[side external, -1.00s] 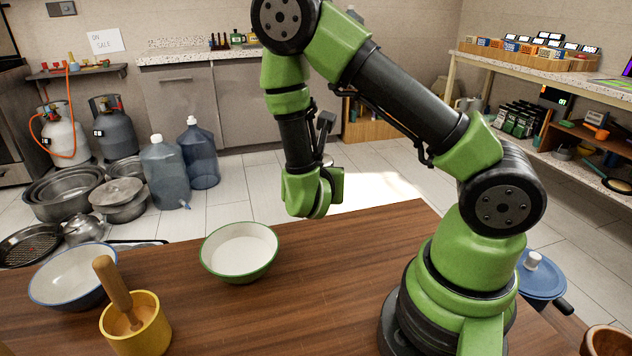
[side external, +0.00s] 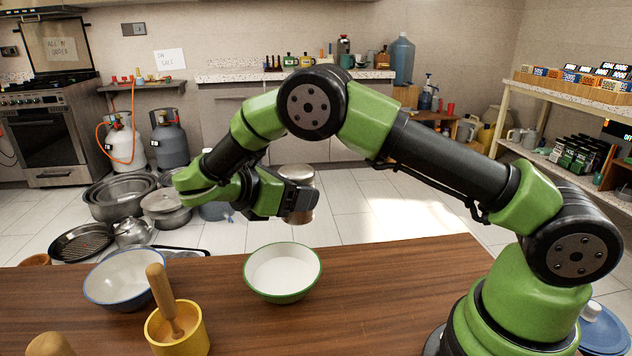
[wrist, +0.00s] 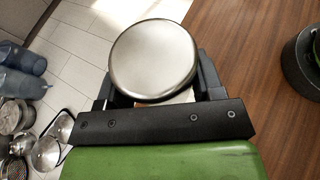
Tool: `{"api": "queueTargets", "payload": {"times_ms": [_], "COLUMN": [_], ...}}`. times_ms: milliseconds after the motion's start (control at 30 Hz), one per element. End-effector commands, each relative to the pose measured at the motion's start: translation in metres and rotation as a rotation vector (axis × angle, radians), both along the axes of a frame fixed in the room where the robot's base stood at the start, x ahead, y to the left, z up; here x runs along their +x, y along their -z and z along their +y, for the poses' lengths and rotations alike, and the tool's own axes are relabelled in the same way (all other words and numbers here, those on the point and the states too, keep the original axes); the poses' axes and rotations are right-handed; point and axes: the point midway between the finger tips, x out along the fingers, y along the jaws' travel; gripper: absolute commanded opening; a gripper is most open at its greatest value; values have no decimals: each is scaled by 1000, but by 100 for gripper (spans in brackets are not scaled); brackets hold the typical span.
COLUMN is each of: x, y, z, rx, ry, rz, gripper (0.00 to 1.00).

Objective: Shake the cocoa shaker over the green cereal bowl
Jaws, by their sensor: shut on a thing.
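The cocoa shaker (side external: 300,204) is a metal cylinder held in my gripper (side external: 296,196), above and slightly right of the green cereal bowl. In the wrist view its round, shiny metal end (wrist: 153,60) sits between the two black fingers of my gripper (wrist: 155,85). The green cereal bowl (side external: 283,273) is white inside with a green rim and stands on the wooden table. A clear gap separates the shaker from the bowl. The bowl's inside looks plain white. The shaker hides the bowl in the wrist view.
A white bowl with a blue rim (side external: 121,278) stands left on the wooden table (side external: 400,290). A yellow mortar (side external: 178,332) with a wooden pestle (side external: 164,298) stands at the front left. The table right of the green bowl is clear up to my base.

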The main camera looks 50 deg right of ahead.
Motion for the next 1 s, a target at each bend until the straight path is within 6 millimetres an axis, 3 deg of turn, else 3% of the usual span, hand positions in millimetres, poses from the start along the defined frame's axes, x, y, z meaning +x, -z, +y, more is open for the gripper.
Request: {"api": "queueTargets", "payload": {"times_ms": [100, 300, 567, 1000], "x": [0, -2, 0, 13], "y": [7, 12, 16, 40], "z": [23, 44, 49, 49], "rx": [-1, -2, 4, 60], "ry": [72, 131, 141, 135], "rz": [-2, -2, -62, -470], "gripper": [35, 35, 35, 35]}}
